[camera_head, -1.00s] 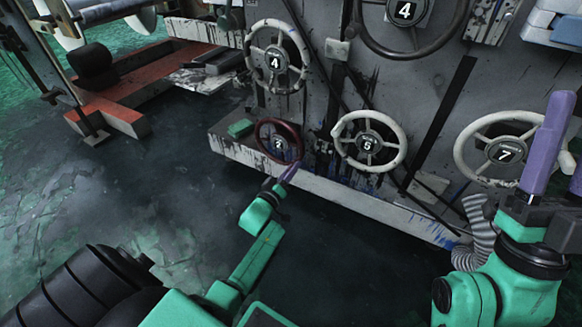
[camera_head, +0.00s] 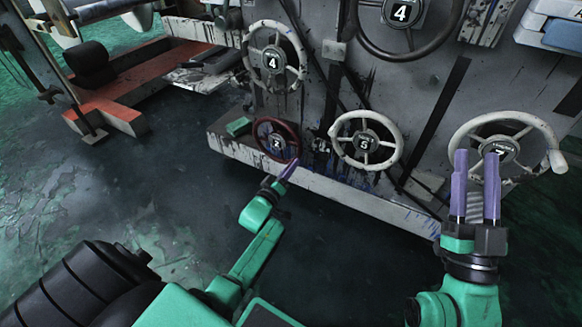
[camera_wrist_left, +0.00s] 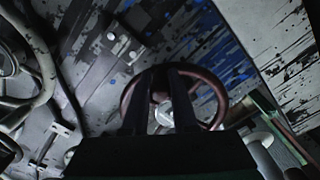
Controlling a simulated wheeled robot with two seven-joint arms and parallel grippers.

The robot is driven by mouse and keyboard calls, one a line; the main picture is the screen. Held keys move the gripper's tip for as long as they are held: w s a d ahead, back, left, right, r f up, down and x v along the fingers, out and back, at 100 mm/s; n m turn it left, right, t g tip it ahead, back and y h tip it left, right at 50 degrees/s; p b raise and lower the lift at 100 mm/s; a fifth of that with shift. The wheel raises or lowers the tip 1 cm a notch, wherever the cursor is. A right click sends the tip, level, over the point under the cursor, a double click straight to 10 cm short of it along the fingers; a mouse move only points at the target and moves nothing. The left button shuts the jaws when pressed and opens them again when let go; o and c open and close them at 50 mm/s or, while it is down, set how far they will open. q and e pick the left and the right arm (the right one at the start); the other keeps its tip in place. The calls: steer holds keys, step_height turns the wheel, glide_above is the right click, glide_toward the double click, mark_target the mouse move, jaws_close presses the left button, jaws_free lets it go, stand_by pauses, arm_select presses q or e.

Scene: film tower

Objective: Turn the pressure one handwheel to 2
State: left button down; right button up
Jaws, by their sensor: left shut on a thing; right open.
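A dark red handwheel (camera_head: 257,133) sits low on the grey machine panel, and its hub plate reads 2. It also shows in the left wrist view (camera_wrist_left: 219,98), where my finger pair covers part of it. My left gripper (camera_head: 291,166) is at the lower right of this wheel, shut on its rim. The exact contact is hard to see. My right gripper (camera_head: 476,155) is open and empty, fingers pointing up, in front of the white handwheel (camera_head: 540,125) marked 7. The small print above the numbers is too small to read.
Other handwheels on the panel are a white one (camera_head: 250,75) reading 4, a white one (camera_head: 398,146) reading 5 and a dark one (camera_head: 362,38) reading 4. A pale ledge (camera_head: 350,192) runs below them. The floor in front is open.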

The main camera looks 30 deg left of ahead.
arm_select(q)
steer(key=c, duration=0.7)
jaws_free()
steer(key=shift+s, duration=0.15)
steer(key=shift+s, duration=0.15)
arm_select(e)
step_height(320, 180, down, 14)
steer(key=a+m+g+h+p, duration=0.1)
steer(key=a+g+p, duration=0.1)
steer(key=g, duration=0.3)
arm_select(q)
steer(key=s+p, duration=0.4)
steer(key=s, duration=1)
steer(key=shift+d, duration=0.15)
arm_select(e)
steer(key=s+f+g, duration=0.3)
steer(key=s+f, duration=0.3)
steer(key=f, duration=0.2)
steer(key=s+f+g+h, duration=0.1)
steer(key=s+f+g, duration=0.3)
steer(key=s+f, duration=0.2)
step_height(320, 180, down, 3)
steer(key=shift+s+a+r+m+h, duration=0.2)
steer(key=shift+a+m+h, duration=0.1)
steer(key=shift+a, duration=0.15)
